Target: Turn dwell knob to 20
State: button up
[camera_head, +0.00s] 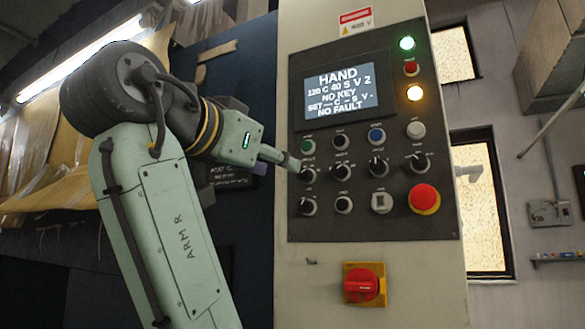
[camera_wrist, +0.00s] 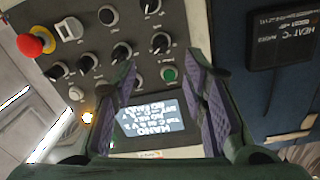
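The dark control panel (camera_head: 400,225) carries several black knobs; their labels are too small to read, so I cannot tell which is the dwell knob. My gripper (camera_head: 293,165) is at the panel's left side, by the left knob (camera_head: 308,175) of the upper knob row. In the wrist view that knob (camera_wrist: 160,43) shows beyond and between my open fingertips (camera_wrist: 163,64). I cannot tell whether they touch it. Below it in the head view is another knob (camera_head: 307,206). The screen (camera_head: 341,92) reads HAND, 130 C 40 S V 2, NO KEY, a SET line with dashes, NO FAULT.
A red mushroom button (camera_head: 424,199) and a white switch (camera_head: 382,202) sit at the panel's lower right. Green (camera_head: 308,147) and blue (camera_head: 376,135) buttons are above the knobs. A red rotary switch (camera_head: 362,284) is below the panel. A dark labelled box (camera_wrist: 281,38) is beside the cabinet.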

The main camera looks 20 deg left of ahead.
aim_at(300, 173)
jog(key=p+x, duration=0.1)
jog(key=x, duration=0.1)
jog(key=p+x, duration=0.3)
jog(key=x, duration=0.1)
jog(key=shift+w+d+r+p, duration=0.1)
jog(key=shift+w+r+p, duration=0.2)
jog(key=shift+r, duration=0.1)
jog(key=shift+w+f+p, duration=0.1)
jog(key=shift+w+p, duration=0.45)
jog(key=shift+p, duration=0.3)
jog(key=shift+w+d+f+p, duration=0.15)
jog(key=shift+w+f+p, duration=0.15)
jog(key=shift+w+p, duration=0.15)
jog(key=shift+c, duration=0.6)
grip_shut()
